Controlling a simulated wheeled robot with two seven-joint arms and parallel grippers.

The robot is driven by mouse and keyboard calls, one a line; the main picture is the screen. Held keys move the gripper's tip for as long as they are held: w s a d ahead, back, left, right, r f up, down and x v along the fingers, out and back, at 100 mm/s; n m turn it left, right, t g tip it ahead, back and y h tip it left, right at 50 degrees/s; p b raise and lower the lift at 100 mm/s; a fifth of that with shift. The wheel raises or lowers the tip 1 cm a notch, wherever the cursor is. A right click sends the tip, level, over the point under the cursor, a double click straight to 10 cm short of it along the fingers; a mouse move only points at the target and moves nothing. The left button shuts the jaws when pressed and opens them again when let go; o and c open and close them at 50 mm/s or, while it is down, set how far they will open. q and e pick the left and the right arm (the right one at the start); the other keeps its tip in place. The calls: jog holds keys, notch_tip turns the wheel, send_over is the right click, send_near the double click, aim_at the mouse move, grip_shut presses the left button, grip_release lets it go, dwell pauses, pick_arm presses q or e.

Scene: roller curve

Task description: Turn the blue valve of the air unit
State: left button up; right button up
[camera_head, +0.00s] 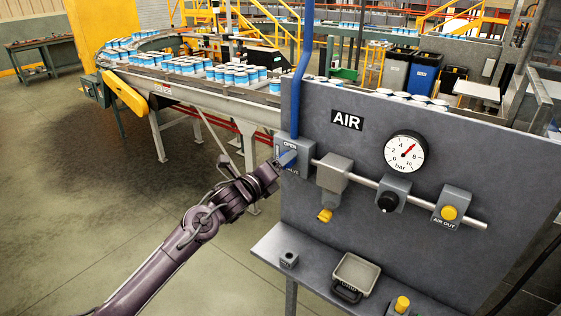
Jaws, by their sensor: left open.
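The blue valve (288,158) is at the upper left of the grey air panel (330,230), on a small grey block under a blue pipe. My right gripper is not in view.
The panel carries a pressure gauge (405,151), a black knob (388,202) and a yellow air-out button (449,212). A shelf below holds a grey tray (356,273) and a yellow-topped part (402,304). A conveyor (205,97) with cans stands behind. The floor at left is clear.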

pick_arm(q)
jog(key=shift+d, duration=0.1)
jog(key=shift+c, duration=0.4)
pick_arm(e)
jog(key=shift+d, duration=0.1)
pick_arm(q)
jog(key=c, duration=0.9)
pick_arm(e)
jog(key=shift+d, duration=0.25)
pick_arm(q)
jog(key=shift+f+n, duration=0.1)
jog(key=shift+n, duration=0.3)
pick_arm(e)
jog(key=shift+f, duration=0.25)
pick_arm(q)
jog(key=shift+f+n+b, duration=0.1)
jog(key=shift+n+b, duration=1.3)
jog(key=shift+n, duration=7.2)
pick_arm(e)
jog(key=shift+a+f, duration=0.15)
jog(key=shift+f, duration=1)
